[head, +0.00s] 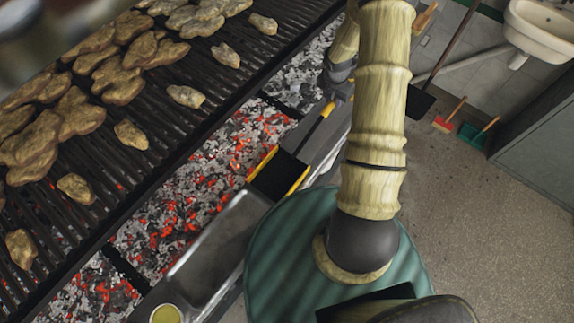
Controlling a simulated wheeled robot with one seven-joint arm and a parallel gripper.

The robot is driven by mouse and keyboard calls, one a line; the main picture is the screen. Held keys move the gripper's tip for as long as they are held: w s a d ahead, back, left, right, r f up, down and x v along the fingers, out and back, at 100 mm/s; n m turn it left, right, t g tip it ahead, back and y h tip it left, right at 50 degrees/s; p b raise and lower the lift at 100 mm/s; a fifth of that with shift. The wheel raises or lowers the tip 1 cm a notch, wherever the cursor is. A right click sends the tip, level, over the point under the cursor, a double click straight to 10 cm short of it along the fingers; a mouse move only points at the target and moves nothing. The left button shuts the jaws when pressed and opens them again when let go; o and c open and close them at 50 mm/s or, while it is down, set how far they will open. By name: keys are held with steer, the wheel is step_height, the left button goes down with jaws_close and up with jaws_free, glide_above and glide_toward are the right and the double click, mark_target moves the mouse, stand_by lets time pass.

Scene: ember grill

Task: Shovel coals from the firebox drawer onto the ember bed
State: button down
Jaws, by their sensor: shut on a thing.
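My gripper (336,92) is partly hidden beside my arm, near the top middle of the head view. It is shut on the handle of a shovel (279,174). The shovel has a dark pan with yellow side edges, and no coals show in it. Its pan is over the front edge of the grill, beside the ember bed (206,196). The ember bed has grey ash and glowing orange coals, and runs under and in front of the grate. I cannot make out a firebox drawer.
Pieces of meat (150,52) lie on the dark grate (180,125). A metal tray (222,250) lies along the front ledge, with a small yellowish round container (166,314) near it. At right are a sink (541,30), brushes with dustpans (473,136), a cabinet (540,135) and open floor.

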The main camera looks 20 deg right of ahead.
step_height(320, 180, up, 10)
steer(key=p, duration=0.7)
steer(key=shift+f+p, duration=0.1)
steer(key=shift+p, duration=0.3)
steer(key=shift+f, duration=0.1)
stand_by(0.8)
